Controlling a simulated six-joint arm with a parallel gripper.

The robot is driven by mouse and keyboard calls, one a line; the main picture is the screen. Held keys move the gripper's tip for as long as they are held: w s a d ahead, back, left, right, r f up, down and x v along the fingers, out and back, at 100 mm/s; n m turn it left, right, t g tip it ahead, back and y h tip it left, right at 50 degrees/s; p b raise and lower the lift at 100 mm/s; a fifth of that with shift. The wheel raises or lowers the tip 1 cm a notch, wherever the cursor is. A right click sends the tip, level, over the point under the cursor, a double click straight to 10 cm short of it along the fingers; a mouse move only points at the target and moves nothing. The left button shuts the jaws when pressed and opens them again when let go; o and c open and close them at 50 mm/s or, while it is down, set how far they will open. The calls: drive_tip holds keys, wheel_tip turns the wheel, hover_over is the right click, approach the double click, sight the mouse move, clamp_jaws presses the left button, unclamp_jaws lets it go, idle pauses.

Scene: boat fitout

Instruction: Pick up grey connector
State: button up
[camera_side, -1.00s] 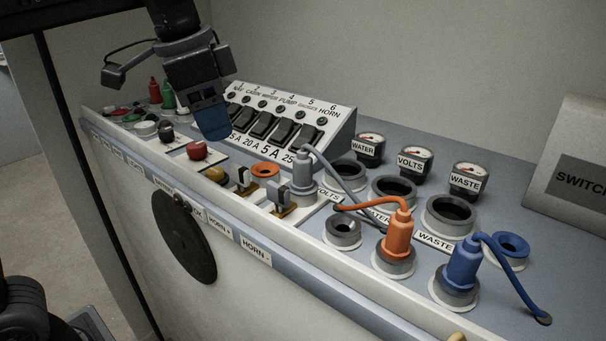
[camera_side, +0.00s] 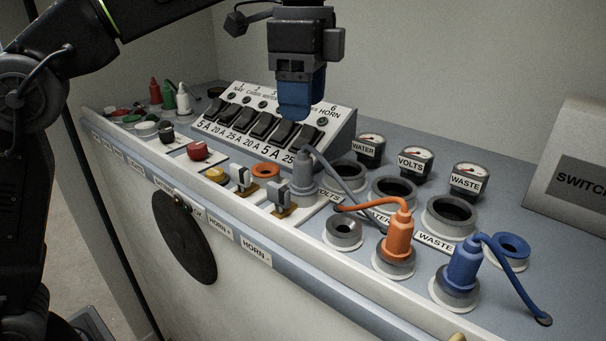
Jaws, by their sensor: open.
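My gripper is open and empty. From this side its fingers overlap each other, so the gap between them is hidden.
An orange connector (camera_side: 397,240) and a blue connector (camera_side: 463,264) with cables stand to the right. Three gauges (camera_side: 414,160) stand behind open round sockets (camera_side: 394,189).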

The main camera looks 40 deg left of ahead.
sight(303, 158)
wheel_tip(303, 158, down, 11)
idle(0.7)
drive_tip(key=shift+c, duration=0.5)
drive_tip(key=c, duration=0.9)
